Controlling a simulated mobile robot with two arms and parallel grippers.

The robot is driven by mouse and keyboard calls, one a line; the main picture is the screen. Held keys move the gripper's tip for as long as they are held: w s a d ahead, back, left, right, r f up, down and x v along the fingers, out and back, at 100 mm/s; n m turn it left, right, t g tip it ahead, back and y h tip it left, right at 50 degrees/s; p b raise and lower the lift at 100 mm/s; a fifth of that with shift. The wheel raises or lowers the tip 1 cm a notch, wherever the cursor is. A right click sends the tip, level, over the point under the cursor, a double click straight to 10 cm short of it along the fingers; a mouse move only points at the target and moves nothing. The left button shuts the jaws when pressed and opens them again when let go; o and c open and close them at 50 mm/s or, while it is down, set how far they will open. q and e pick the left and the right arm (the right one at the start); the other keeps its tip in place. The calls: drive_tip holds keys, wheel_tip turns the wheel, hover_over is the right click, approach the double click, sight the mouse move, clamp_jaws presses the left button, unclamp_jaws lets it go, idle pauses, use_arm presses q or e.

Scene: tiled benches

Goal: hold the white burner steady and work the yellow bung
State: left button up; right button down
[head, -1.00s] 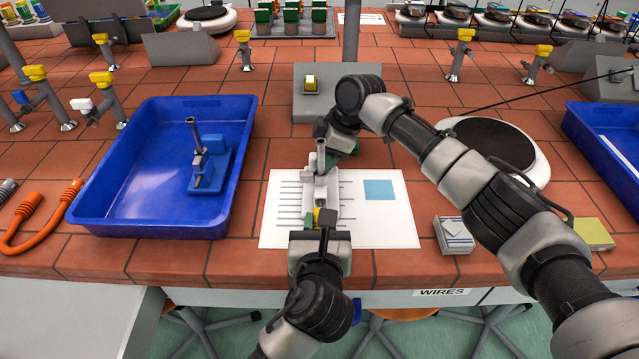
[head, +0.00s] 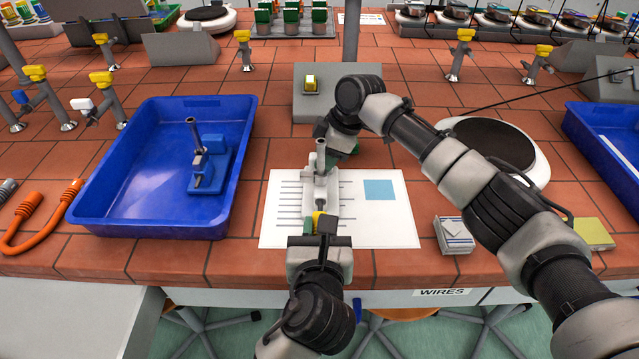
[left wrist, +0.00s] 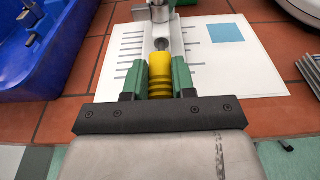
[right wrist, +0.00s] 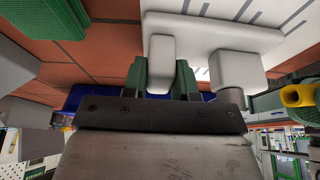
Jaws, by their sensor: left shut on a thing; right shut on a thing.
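The white burner (head: 320,185) stands upright on the white printed sheet (head: 385,215), its tube rising at the far end. My right gripper (head: 334,152) reaches it from behind. In the right wrist view, my right gripper (right wrist: 160,78) is shut on a white block of the burner (right wrist: 205,32). The yellow ribbed bung (left wrist: 160,76) is held between the green fingers of my left gripper (left wrist: 158,80), at the burner's near end. It faces the burner's round opening (left wrist: 161,45). In the right wrist view the bung (right wrist: 298,95) shows a hole in its end and is apart from the burner.
A blue tray (head: 110,205) on the left holds a blue burner (head: 215,165). An orange hose (head: 40,225) lies left of it. A grey stand (head: 310,105) is behind the sheet. A white-rimmed round plate (head: 490,145) and small boxes (head: 455,235) are on the right.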

use_arm(q)
drive_tip(key=shift+r, duration=3.35)
use_arm(e)
drive_tip(key=c, duration=0.8)
unclamp_jaws()
drive_tip(key=shift+r, duration=0.1)
